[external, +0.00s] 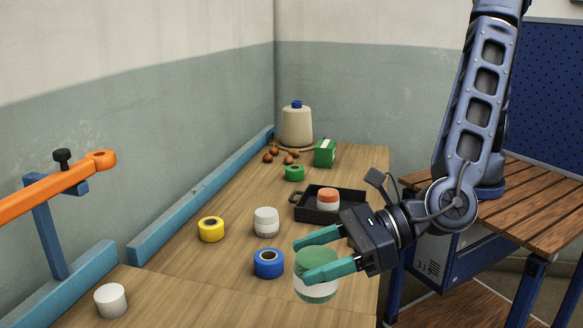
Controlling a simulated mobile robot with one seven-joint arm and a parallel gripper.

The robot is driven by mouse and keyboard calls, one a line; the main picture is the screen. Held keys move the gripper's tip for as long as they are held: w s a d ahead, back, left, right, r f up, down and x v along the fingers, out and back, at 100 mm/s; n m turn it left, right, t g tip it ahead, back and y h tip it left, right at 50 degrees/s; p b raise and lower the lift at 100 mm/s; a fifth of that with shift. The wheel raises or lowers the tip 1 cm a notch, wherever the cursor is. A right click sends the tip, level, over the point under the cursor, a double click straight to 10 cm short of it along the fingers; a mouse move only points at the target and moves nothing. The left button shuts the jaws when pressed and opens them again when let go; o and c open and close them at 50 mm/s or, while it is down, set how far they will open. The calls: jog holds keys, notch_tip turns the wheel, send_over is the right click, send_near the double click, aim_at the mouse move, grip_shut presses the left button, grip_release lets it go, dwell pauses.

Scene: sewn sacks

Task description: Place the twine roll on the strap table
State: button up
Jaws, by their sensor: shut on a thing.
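My gripper (302,262), with teal fingers, is shut on a round green-and-white item (317,292) over the front right of the wooden workbench (205,285). The fingers hide part of this item, and I cannot tell whether it touches the bench. I cannot tell for sure which thing is the twine roll; a large cream cone of thread (297,126) with a blue top stands at the back. A brown slatted table (535,197) on the right may be the strap table; its visible top looks bare beyond my arm.
Yellow (211,230), blue (268,264) and green (294,173) rolls are on the bench. White pots (266,222) (110,300) stand there too. A black tray (347,208) holds an orange-and-white pot (328,199). A green box (325,153) stands behind. An orange lever (50,193) projects at left.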

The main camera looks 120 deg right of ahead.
notch_tip(320, 180, down, 11)
dwell(0.6)
jog(key=shift+f, duration=0.15)
jog(key=o, duration=1.1)
